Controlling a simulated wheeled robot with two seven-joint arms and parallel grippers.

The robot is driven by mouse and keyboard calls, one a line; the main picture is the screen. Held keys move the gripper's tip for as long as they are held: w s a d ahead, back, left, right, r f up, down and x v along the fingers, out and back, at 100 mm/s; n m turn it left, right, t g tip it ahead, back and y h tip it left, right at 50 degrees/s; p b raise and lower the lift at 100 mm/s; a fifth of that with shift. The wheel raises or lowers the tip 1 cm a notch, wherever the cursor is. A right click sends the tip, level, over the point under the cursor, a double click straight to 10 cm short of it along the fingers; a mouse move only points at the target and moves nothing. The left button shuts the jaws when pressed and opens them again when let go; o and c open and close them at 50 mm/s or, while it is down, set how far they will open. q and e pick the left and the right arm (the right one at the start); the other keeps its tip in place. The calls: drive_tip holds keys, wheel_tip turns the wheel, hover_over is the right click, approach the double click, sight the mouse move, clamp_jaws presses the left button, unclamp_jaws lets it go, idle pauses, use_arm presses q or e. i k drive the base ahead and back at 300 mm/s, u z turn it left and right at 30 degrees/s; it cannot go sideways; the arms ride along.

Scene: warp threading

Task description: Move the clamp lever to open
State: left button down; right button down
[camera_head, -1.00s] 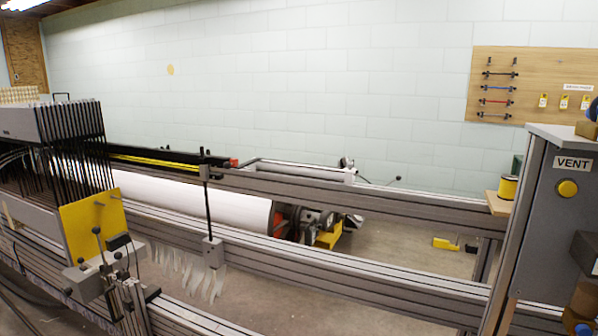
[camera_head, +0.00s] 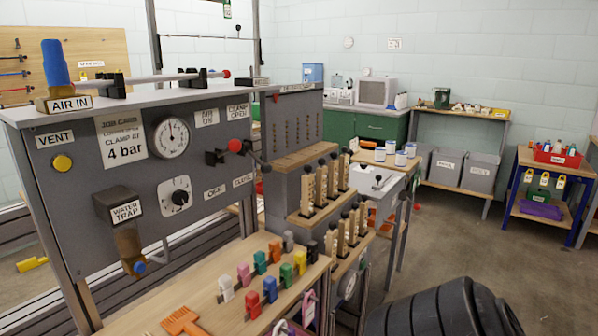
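A grey control panel (camera_head: 90,180) fills the left half of the view. On its right part, a black fitting (camera_head: 214,157) carries a lever with a red ball knob (camera_head: 235,146). A thin dark rod slants down to the right beside the knob. A "CLAMP OPEN" label (camera_head: 238,112) sits above the knob. Two smaller plates lie below it, too small to read surely. I cannot tell the lever's exact setting. Neither gripper is in view, and nothing touches the lever.
A wooden shelf (camera_head: 165,292) with coloured clips and an orange comb (camera_head: 183,322) lies below the panel. A grey stand with wooden-handled tools (camera_head: 308,190) is right of it. A dark ribbed shape covers the bottom right; I cannot tell what it is. Floor shows beyond.

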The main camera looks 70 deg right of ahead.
sight(265, 168)
drive_tip(key=z, duration=2.05)
drive_tip(key=k, duration=0.65)
drive_tip(key=z, duration=0.45)
drive_tip(key=i, duration=1.45)
drive_tip(key=z, duration=0.3)
